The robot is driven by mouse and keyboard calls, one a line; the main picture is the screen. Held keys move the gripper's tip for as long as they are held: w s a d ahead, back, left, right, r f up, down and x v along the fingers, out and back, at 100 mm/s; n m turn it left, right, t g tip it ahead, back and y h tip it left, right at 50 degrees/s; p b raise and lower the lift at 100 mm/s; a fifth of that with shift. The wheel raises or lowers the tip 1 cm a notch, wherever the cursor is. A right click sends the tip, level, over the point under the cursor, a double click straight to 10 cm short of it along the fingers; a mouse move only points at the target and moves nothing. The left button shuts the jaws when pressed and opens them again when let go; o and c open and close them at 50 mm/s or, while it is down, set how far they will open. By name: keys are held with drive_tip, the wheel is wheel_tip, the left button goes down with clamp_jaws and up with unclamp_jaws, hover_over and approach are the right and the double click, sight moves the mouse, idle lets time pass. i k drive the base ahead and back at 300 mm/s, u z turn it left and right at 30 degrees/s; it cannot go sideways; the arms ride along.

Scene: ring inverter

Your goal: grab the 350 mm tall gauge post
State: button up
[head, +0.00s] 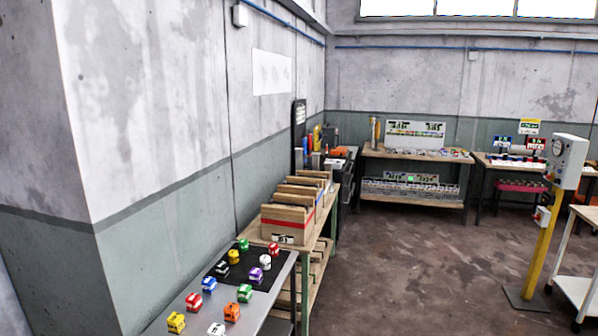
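Several upright post-like things in different colours, among them an orange-red one (317,138), stand close together at the far end of the left-hand benches, by the wall. They are small and partly overlap, so I cannot tell whether one is the 350 mm gauge post. Tan upright pieces (375,131) also stand at the left end of the back wooden bench; their heights cannot be read. My gripper is not in view.
A grey table (262,302) with coloured blocks is at the front left. Behind it, a bench carries wooden boxes (285,225). A yellow pillar (543,245) with a grey box and a white cart (574,258) stand right. The brown floor (430,270) between is clear.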

sight(299, 151)
drive_tip(key=z, duration=0.7)
drive_tip(key=i, duration=4.4)
